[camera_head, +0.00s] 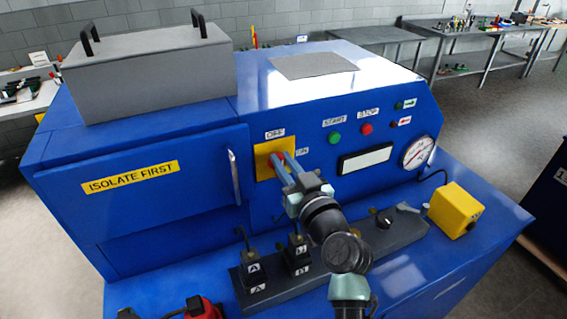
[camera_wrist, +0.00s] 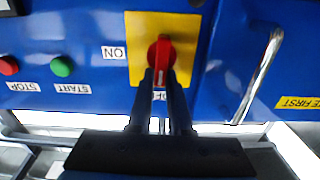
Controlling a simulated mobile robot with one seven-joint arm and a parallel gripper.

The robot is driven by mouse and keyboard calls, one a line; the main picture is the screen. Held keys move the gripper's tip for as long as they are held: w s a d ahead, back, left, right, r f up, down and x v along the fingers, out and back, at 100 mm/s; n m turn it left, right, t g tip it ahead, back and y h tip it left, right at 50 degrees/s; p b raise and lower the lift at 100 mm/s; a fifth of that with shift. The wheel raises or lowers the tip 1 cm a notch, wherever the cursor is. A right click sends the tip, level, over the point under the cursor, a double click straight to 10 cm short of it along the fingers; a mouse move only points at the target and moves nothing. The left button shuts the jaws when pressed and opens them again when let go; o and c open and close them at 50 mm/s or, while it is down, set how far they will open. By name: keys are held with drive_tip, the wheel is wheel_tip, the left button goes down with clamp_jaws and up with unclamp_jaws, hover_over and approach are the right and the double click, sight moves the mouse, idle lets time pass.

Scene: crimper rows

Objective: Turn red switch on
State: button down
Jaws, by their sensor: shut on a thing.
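The red rotary switch (camera_wrist: 161,50) sits on a yellow plate (camera_wrist: 190,25) on the front of the blue machine. The yellow plate also shows in the head view (camera_head: 262,148). In the wrist view, turned upside down, the switch's white mark points at the partly covered OFF label. The ON label (camera_wrist: 114,52) is a quarter turn away. My gripper (camera_wrist: 161,78) is shut on the switch handle, one finger on each side. In the head view my gripper (camera_head: 283,160) reaches the plate and hides most of the switch.
Green START (camera_head: 335,138) and red STOP (camera_head: 366,128) buttons are right of the switch, beyond them a round gauge (camera_head: 418,152). A door handle (camera_head: 234,177) stands out to the left. Below is a grey strip (camera_head: 262,296) with levers, and a yellow box (camera_head: 455,210) at right.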

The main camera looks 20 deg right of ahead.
drive_tip(key=m+b, duration=0.1)
drive_tip(key=m, duration=0.1)
drive_tip(key=m+b, duration=0.1)
drive_tip(key=m, duration=0.1)
drive_tip(key=shift+d+f+m, duration=0.15)
drive_tip(key=shift+d+m, duration=0.15)
drive_tip(key=shift+d, duration=0.1)
drive_tip(key=shift+d+f+m, duration=0.2)
drive_tip(key=shift+f+m, duration=0.1)
drive_tip(key=shift+m, duration=1.8)
drive_tip(key=shift+d+f+m, duration=0.2)
drive_tip(key=shift+f+m, duration=0.05)
drive_tip(key=shift+m, duration=1.85)
drive_tip(key=shift+d+f+m, duration=0.2)
drive_tip(key=shift+f+m, duration=0.1)
drive_tip(key=shift+m, duration=1.8)
drive_tip(key=c, duration=0.8)
unclamp_jaws()
drive_tip(key=shift+c, duration=0.2)
drive_tip(key=shift+f, duration=0.1)
